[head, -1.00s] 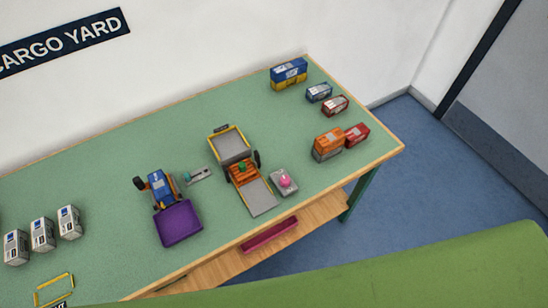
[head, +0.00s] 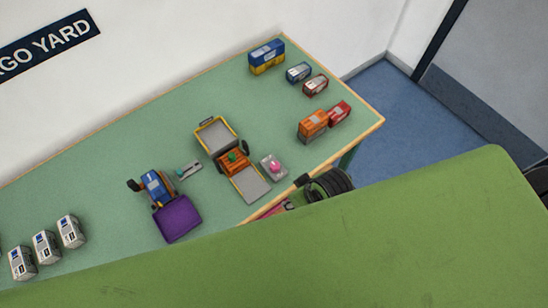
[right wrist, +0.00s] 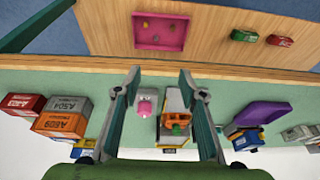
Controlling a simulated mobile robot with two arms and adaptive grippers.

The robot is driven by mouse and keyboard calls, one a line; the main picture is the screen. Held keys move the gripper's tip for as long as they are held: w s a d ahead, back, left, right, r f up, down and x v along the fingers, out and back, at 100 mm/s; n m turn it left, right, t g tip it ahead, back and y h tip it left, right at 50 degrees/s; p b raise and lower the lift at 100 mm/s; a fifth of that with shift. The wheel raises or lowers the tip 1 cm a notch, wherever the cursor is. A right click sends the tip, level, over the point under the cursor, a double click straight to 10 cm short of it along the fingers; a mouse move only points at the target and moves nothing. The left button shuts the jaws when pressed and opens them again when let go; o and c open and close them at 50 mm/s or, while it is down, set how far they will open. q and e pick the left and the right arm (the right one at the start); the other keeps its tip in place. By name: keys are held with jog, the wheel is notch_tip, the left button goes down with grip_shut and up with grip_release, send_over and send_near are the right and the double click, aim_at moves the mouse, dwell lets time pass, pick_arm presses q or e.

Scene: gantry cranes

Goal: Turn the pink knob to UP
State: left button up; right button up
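The pink knob (head: 274,167) sits on a small grey base (head: 268,174) on the green table, just right of a grey ramp (head: 250,184). The knob also shows in the right wrist view (right wrist: 145,108), between my fingers and beyond them. My right gripper (right wrist: 160,75) is open and empty, its two fingers wide apart. In the head view the dark wrist of my right arm (head: 328,184) shows at the table's front edge; its fingers are mostly hidden there. Any marking by the knob is too small to read. My left gripper is not in view.
Left of the knob stand an orange vehicle (head: 234,162) with a yellow-edged tray (head: 215,137) and a blue vehicle with a purple bucket (head: 178,219). Orange (head: 312,124) and red (head: 339,113) containers stand to its right. A pink tray (right wrist: 160,32) lies on the lower wooden shelf.

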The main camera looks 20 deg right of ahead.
jog(key=w+a+r+n+g+y+p, duration=0.1)
jog(key=w+a+r+n, duration=0.2)
jog(key=a+r+n, duration=0.35)
jog(key=w+a+r+n+y, duration=0.1)
jog(key=w+a+r+n, duration=0.2)
jog(key=a+r+n, duration=0.3)
jog(key=n+g+h, duration=0.2)
jog(key=n+h, duration=0.2)
jog(key=n, duration=0.2)
send_near(275, 165)
jog(key=shift+m, duration=0.25)
notch_tip(275, 165, down, 9)
jog(key=p, duration=0.3)
jog(key=shift+w+d+r, duration=0.1)
jog(key=shift+r, duration=0.1)
grip_shut()
